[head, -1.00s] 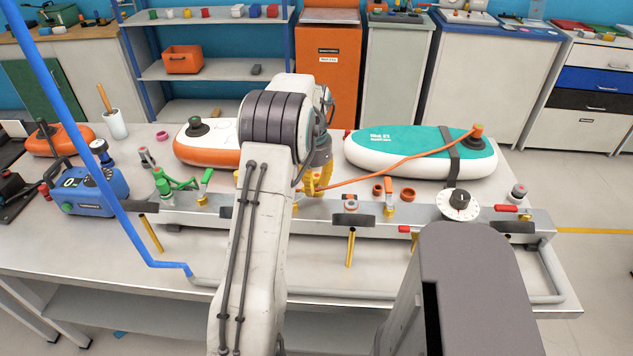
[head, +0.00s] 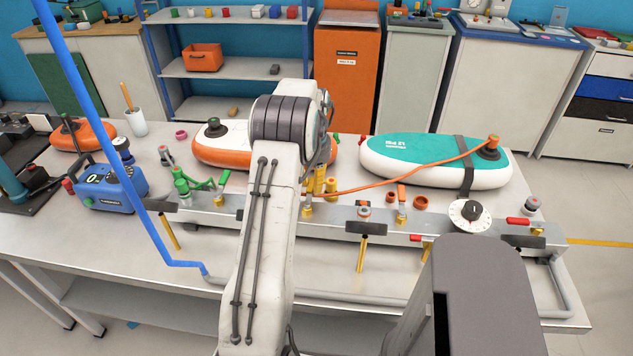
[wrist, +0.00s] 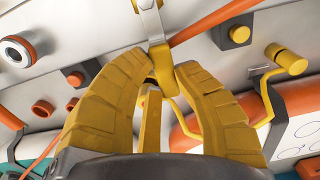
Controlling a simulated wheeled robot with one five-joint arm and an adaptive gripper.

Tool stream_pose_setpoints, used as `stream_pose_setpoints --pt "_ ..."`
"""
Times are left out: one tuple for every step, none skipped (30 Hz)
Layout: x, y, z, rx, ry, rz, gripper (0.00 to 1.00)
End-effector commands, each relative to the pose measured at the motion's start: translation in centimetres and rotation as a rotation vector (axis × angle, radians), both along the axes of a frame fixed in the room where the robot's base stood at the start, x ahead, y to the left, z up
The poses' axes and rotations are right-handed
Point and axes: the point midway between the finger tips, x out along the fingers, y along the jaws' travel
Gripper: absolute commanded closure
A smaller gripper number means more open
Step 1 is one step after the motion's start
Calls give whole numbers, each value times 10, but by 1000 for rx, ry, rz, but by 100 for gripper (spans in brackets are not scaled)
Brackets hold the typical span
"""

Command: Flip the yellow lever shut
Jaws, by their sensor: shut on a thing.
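The lever meets a metal clamp piece (wrist: 151,22) just beyond the fingertips. In the head view my gripper (head: 318,182) points down at the long metal rail (head: 340,222). My arm hides most of it there, and I cannot make out the lever's angle.
An orange hose (head: 400,178) runs from near my gripper to the teal-and-white board (head: 430,150). Along the rail are a green lever valve (head: 220,183), an orange lever (head: 401,195) and a white dial (head: 470,215). An orange-and-white board (head: 225,150) lies behind my arm.

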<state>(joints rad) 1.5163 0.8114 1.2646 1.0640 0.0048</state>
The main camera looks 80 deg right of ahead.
Motion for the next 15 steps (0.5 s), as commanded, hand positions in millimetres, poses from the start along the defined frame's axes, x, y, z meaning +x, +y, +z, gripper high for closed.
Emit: stream_pose_setpoints --pt "1 1 -2 7 0 12 100" --pt "1 1 -2 7 0 18 100" --pt "2 1 -2 7 0 24 100" --pt "2 2 -3 7 0 28 100" --pt "2 2 -3 7 0 31 100" --pt "2 2 -3 7 0 34 100" --pt "2 2 -3 7 0 36 100" --pt "3 2 -3 7 0 37 100" --pt "3 2 -3 8 0 38 100" --pt "3 2 -3 8 0 39 100" --pt "3 2 -3 8 0 39 100" --pt "3 2 -3 8 0 40 100" --pt "3 2 -3 8 0 40 100" --pt "3 2 -3 8 0 40 100" --pt "3 2 -3 8 0 40 100"
